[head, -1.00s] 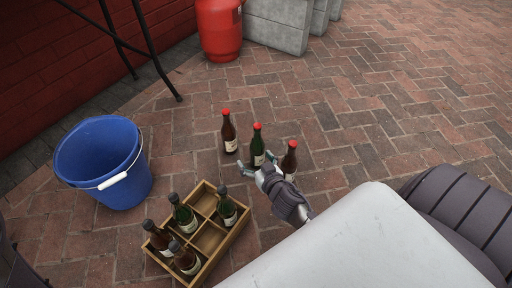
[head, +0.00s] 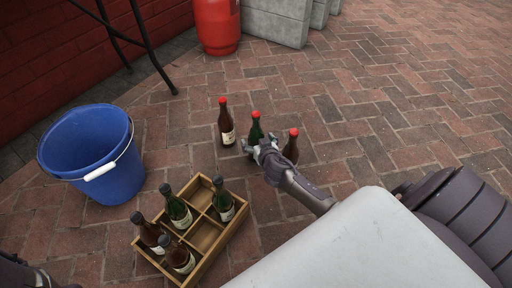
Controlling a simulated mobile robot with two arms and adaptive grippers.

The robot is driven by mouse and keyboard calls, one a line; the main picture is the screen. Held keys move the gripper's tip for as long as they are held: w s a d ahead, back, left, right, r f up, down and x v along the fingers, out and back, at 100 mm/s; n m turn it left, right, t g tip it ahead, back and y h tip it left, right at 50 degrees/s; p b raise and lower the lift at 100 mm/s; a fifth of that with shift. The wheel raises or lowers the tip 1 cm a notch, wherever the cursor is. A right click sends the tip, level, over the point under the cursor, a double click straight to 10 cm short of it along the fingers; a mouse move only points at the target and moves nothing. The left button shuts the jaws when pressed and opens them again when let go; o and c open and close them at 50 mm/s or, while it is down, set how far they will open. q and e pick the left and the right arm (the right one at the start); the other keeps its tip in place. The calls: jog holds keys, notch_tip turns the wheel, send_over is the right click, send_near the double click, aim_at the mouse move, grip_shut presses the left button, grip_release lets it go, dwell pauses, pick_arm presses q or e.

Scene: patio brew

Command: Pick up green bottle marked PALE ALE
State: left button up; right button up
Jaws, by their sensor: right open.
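A green bottle (head: 255,127) with a red cap stands upright on the brick paving between two brown red-capped bottles. Its label is hidden, so I cannot read whether it says PALE ALE. My right gripper (head: 251,146) is open, its fingers at the near side of this bottle; I cannot tell whether they touch it. The left brown bottle (head: 226,124) shows a pale label. The right brown bottle (head: 291,147) stands just right of my gripper. Two dark-capped green bottles, the left one (head: 178,209) and the right one (head: 223,202), stand in the wooden crate.
The wooden crate (head: 237,221) also holds two brown bottles and has empty compartments. A blue bucket (head: 115,180) stands left of it. A red gas cylinder (head: 217,27) and grey blocks (head: 275,24) are at the back. Paving at the right is clear.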

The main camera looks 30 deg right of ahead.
jog(key=shift+b+x, duration=0.4)
jog(key=shift+x, duration=0.75)
grip_shut()
jog(key=shift+r, duration=0.1)
